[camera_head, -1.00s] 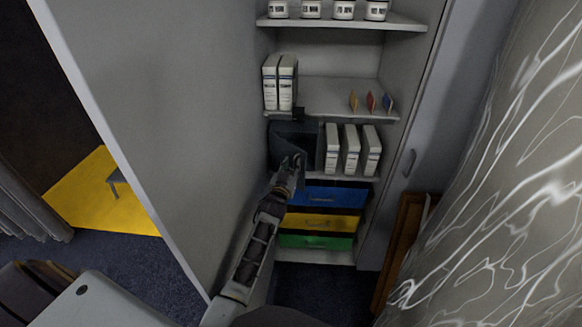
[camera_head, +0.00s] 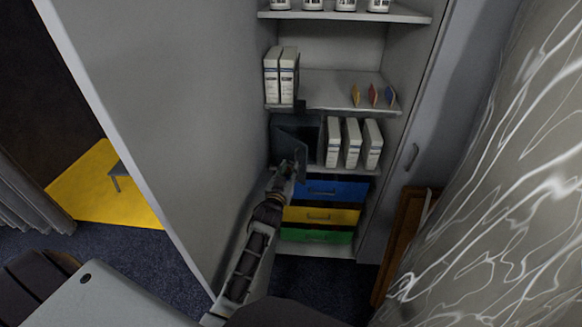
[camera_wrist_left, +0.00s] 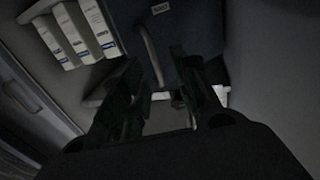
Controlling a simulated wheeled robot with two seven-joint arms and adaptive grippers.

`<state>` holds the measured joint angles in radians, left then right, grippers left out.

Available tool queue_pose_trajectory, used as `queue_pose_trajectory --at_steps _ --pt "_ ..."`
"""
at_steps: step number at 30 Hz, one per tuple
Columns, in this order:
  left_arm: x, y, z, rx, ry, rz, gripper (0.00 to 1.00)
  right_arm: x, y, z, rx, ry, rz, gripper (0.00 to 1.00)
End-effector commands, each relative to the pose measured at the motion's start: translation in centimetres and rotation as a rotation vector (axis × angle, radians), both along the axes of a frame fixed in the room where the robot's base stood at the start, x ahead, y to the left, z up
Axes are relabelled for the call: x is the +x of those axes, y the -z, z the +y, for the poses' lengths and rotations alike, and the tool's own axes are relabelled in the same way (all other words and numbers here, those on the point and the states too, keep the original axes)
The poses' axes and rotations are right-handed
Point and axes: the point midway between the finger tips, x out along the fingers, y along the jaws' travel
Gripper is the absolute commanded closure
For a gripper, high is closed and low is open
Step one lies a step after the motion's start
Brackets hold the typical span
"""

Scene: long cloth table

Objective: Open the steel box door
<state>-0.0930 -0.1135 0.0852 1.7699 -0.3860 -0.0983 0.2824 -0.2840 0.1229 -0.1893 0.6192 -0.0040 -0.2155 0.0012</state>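The dark blue-grey steel box (camera_head: 312,128) stands on the middle shelf of the cabinet, left of white binders. Its door (camera_head: 290,143) appears ajar, angled out from a dark interior. My left gripper (camera_head: 291,166) is at the door's lower front. In the left wrist view the door (camera_wrist_left: 205,25) carries a small label and a curved handle (camera_wrist_left: 149,48). There the left gripper's fingers (camera_wrist_left: 168,85) are apart, and the handle's lower end runs down between them, close to the left finger. Whether they touch it is too dark to tell. My right gripper is not in view.
White binders (camera_head: 352,144) stand close right of the box. Blue (camera_head: 340,190), yellow (camera_head: 335,216) and green (camera_head: 325,237) drawers are below. The cabinet's tall side panel (camera_head: 170,110) is close left of my arm. A wooden frame (camera_head: 398,245) leans at the right.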

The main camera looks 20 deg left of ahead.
Motion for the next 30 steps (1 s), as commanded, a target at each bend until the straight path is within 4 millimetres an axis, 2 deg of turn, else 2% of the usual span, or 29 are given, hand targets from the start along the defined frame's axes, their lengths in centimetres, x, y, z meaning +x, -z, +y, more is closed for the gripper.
queue_pose_trajectory --at_steps 18,30 --pt "-5.2 0.0 -0.6 0.0 -0.002 -0.001 0.7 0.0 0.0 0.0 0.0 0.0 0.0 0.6" --pt "-6.2 -0.1 -0.7 0.0 -0.002 -0.002 0.7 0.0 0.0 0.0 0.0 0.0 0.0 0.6"
